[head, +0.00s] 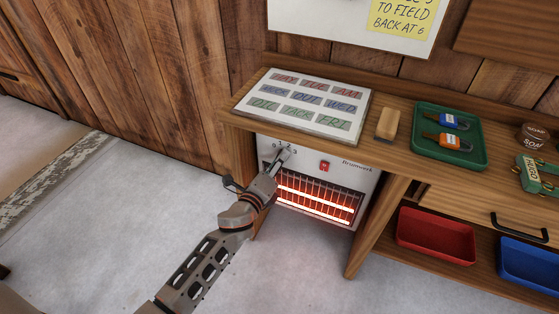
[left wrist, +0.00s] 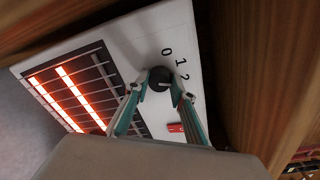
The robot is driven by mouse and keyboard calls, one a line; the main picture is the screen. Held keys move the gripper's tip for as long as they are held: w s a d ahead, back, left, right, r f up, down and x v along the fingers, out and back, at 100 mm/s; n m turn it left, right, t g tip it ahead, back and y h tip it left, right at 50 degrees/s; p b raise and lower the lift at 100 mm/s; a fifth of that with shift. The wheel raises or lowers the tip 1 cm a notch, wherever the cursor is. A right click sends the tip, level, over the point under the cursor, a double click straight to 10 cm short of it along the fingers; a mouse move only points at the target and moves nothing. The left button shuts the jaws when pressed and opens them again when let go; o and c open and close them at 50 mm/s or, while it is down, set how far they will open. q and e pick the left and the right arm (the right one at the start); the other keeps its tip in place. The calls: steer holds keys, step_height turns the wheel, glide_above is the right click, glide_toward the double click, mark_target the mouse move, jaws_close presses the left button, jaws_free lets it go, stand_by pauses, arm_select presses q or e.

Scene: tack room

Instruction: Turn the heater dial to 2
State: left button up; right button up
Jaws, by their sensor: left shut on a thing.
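The white heater (head: 345,174) stands under the bench, with its bars glowing orange behind a grille. Its dark round dial (left wrist: 160,78) is at the upper left of the front panel, with 0, 1 and 2 printed around it in the left wrist view; in the head view my gripper largely covers the dial. My left gripper (head: 281,160) reaches the dial from the front. In the left wrist view its two teal fingers (left wrist: 155,92) are shut on the dial, one on each side. I cannot tell which number the dial points to. My right gripper is in neither view.
A red switch (head: 324,166) sits right of the dial. On the bench are a board of word cards (head: 303,104), a brush (head: 387,124) and a green tray (head: 422,150) with two tagged items. Red (head: 436,236) and blue (head: 528,265) bins stand below right. The floor at left is clear.

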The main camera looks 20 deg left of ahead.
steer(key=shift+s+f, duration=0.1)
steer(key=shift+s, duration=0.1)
arm_select(q)
steer(key=o, duration=1.1)
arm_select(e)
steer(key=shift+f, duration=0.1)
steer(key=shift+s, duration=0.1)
arm_select(q)
steer(key=s, duration=0.8)
steer(key=s+r, duration=0.1)
steer(key=s, duration=0.3)
steer(key=shift+a, duration=0.3)
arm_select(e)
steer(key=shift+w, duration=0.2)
